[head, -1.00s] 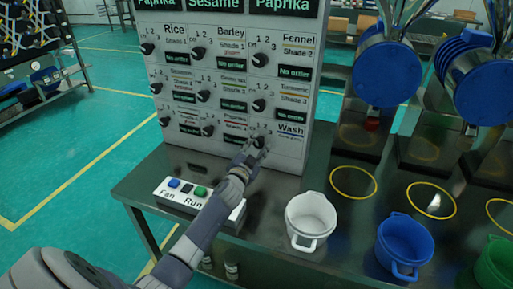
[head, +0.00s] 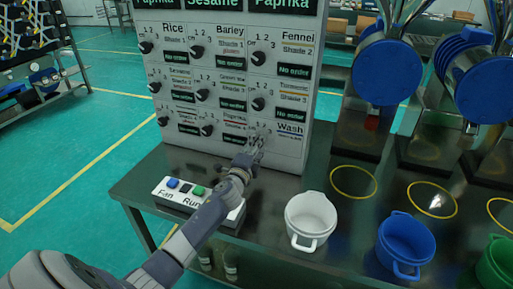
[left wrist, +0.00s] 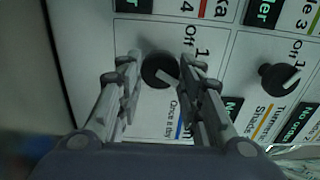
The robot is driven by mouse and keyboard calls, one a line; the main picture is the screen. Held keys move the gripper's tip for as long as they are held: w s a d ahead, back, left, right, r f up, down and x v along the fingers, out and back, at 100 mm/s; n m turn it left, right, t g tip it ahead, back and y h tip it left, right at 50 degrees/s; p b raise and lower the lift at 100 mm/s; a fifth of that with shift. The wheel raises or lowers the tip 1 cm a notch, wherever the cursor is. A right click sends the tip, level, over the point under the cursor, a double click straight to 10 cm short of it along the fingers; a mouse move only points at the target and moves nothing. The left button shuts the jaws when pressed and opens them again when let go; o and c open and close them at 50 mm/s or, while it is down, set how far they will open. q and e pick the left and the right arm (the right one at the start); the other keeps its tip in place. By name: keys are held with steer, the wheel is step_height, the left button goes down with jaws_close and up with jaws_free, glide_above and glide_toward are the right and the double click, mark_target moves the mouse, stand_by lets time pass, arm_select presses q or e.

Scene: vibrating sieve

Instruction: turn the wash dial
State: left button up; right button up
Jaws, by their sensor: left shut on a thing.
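The wash dial (left wrist: 160,71) is a round black knob with a light pointer mark, at the bottom right of the upright white panel (head: 307,155). My left gripper (head: 257,141) is at this dial and mostly hides it in the head view. In the left wrist view, my left gripper (left wrist: 161,85) has one finger on each side of the knob and is shut on it. The pointer slants toward the lower right in that view. My right gripper is not in view.
Other black dials, such as the turmeric dial (left wrist: 278,80), are close by. The button box (head: 170,199) stands on the dark table left of my arm. A white pot (head: 311,215), a blue pot (head: 405,240) and a green pot (head: 494,265) stand to the right.

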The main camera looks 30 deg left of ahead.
arm_select(q)
steer(key=shift+f+m, duration=0.1)
steer(key=shift+m, duration=2.8)
steer(key=shift+m, duration=0.3)
steer(key=o, duration=1.1)
steer(key=shift+c, duration=0.2)
steer(key=shift+s, duration=0.1)
steer(key=v, duration=1.1)
steer(key=shift+s, duration=0.4)
